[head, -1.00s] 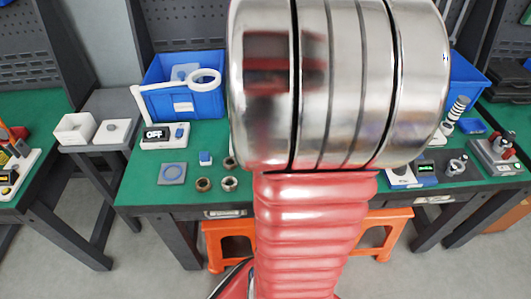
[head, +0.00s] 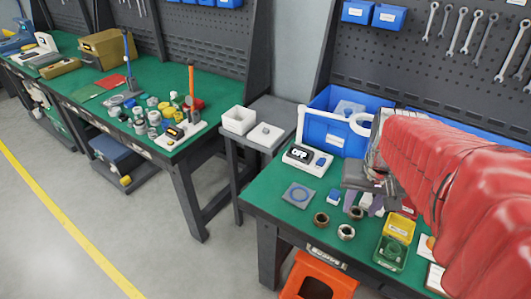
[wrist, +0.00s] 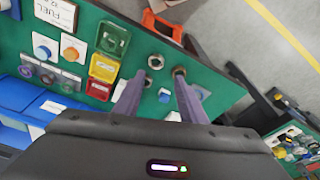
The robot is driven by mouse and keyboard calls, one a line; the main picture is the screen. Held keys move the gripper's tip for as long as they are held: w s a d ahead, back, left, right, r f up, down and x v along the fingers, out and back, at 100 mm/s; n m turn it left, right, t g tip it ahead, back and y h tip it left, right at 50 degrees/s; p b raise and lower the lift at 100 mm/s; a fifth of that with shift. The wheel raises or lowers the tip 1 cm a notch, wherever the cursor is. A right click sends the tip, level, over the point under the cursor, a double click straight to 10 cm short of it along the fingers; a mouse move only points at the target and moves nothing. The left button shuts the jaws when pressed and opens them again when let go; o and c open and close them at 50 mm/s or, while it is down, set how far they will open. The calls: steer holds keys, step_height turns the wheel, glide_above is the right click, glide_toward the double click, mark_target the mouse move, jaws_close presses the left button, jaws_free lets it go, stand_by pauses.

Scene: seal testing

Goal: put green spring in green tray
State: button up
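The green tray (head: 390,253) is a small open box near the front edge of the green bench at right. It also shows in the wrist view (wrist: 113,40), upper left of my fingers. I cannot make out a green spring in either view; whether one lies in the tray is unclear. My gripper (head: 368,205) is over the bench, behind and left of the tray.
A yellow tray (head: 400,227) sits behind the green one, with a red tray (wrist: 98,90) beyond it. Metal rings (head: 346,232) lie left of the trays. A lamp-topped device (head: 307,158) and a blue bin (head: 323,135) stand behind.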

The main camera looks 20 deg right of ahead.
steer(key=s+a+r+n+t, duration=0.1)
steer(key=a+r+n, duration=0.1)
steer(key=a, duration=0.6)
steer(key=s+a+r+n+t+y, duration=0.1)
steer(key=a+r+n+t, duration=0.1)
steer(key=a, duration=0.7)
steer(key=shift+s+a+r+n+t, duration=0.2)
steer(key=shift+a+r+n+t, duration=0.1)
steer(key=shift+r+n, duration=0.55)
steer(key=shift+f, duration=0.1)
